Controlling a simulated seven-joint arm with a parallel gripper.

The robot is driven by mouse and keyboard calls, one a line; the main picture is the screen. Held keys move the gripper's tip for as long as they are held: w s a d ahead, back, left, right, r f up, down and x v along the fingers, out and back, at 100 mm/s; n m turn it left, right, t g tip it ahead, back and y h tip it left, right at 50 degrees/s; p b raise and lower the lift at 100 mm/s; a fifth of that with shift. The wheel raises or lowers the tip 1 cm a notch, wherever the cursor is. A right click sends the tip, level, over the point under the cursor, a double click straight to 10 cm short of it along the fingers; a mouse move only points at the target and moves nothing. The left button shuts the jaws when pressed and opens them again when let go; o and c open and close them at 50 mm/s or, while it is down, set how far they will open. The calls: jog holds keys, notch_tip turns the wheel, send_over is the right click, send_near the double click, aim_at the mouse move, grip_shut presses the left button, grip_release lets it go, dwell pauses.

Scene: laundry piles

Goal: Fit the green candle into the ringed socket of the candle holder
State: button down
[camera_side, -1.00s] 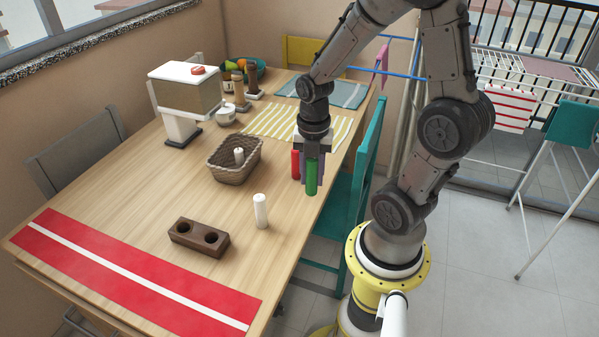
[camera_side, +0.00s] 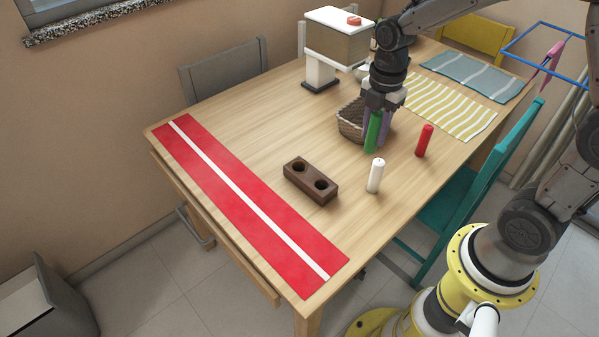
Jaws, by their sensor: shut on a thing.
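The green candle (camera_side: 372,138) is upright in my gripper (camera_side: 376,116), which is shut on its upper part. Its lower end shows below the fingers, in front of the wicker basket in the picture; its height above the table is hard to tell. I cannot make out a ring on either socket.
A white candle (camera_side: 375,176) stands right of the holder, and a red candle (camera_side: 424,141) stands farther right. The wicker basket (camera_side: 349,121) is partly hidden behind my gripper. A red runner (camera_side: 220,185) lies left. The wood between gripper and holder is clear.

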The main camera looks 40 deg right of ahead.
jog(key=w+a+f+n, duration=0.1)
jog(key=w+a+n, duration=0.1)
jog(key=a, duration=0.4)
send_over(299, 158)
jog(key=s+a, duration=0.2)
jog(key=s, duration=0.1)
jog(key=f, duration=0.9)
jog(key=shift+w+f, duration=0.25)
jog(key=shift+f, duration=0.15)
jog(key=shift+w+f, duration=0.1)
jog(key=shift+f, duration=1.55)
jog(key=c, duration=0.6)
grip_release()
jog(key=shift+f, duration=0.15)
notch_tip(299, 158, up, 12)
jog(key=shift+r, duration=0.25)
